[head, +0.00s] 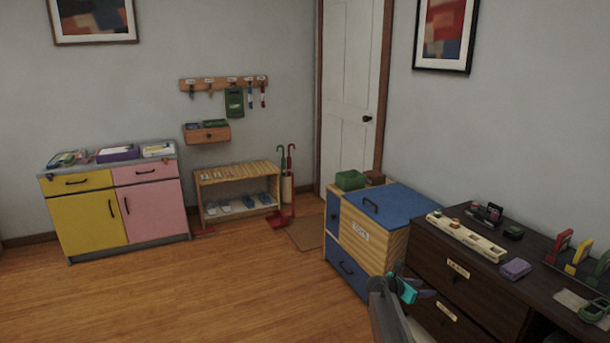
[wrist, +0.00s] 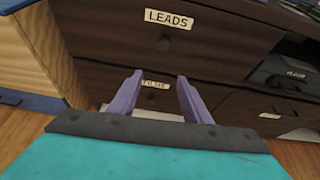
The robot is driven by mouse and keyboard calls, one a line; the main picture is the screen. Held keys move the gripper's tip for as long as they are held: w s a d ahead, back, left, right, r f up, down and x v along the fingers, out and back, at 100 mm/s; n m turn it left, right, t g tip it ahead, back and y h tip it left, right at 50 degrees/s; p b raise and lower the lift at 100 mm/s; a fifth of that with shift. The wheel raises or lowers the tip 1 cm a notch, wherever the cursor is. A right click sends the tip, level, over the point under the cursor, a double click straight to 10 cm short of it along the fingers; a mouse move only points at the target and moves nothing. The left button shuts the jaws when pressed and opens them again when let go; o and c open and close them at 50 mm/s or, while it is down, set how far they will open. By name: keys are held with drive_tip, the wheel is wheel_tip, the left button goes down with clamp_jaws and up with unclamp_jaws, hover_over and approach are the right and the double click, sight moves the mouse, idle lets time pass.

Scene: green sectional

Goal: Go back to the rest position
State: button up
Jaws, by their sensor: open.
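My gripper (wrist: 157,88) shows in the wrist view with its two purple fingers apart and nothing between them. It faces the front of a dark wooden drawer cabinet (wrist: 100,48), whose upper drawer carries a LEADS label (wrist: 169,18). A lower label shows between the fingers, partly hidden. In the head view my gripper (head: 415,290) is at the lower right, in front of the dark cabinet (head: 485,300) and near the wooden chest with the blue lid (head: 395,207).
The dark cabinet top holds a cream power strip (head: 467,237), a purple box (head: 515,269) and several small devices. A yellow and pink cabinet (head: 150,210) and a shoe rack (head: 237,190) stand along the back wall. The wooden floor (head: 215,285) at left is clear.

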drive_tip(key=s+a+f+m+g+y+p, duration=0.15)
drive_tip(key=s+a+f, duration=0.25)
drive_tip(key=s+f, duration=0.5)
drive_tip(key=s+a+f+m+g+y, duration=0.1)
drive_tip(key=s+a+f+g+y, duration=0.1)
drive_tip(key=s+a+f, duration=0.65)
drive_tip(key=s+f+m+g+y+p, duration=0.15)
drive_tip(key=s+f, duration=0.45)
drive_tip(key=s, duration=0.6)
drive_tip(key=s+a+m+g+y, duration=0.2)
drive_tip(key=s+a+m, duration=0.3)
drive_tip(key=s, duration=0.4)
drive_tip(key=s+a+f+m+g+y, duration=0.1)
drive_tip(key=s+a+m+y, duration=0.1)
drive_tip(key=s+a+m, duration=0.4)
drive_tip(key=s+a+f+m+g+y, duration=0.1)
drive_tip(key=s+a+m, duration=0.5)
drive_tip(key=s, duration=0.7)
drive_tip(key=shift+m+g+y+p, duration=0.35)
drive_tip(key=shift+m+g+y, duration=0.45)
drive_tip(key=shift+m+y, duration=0.3)
drive_tip(key=shift+f, duration=0.1)
drive_tip(key=shift+c, duration=0.2)
drive_tip(key=shift+c, duration=1.4)
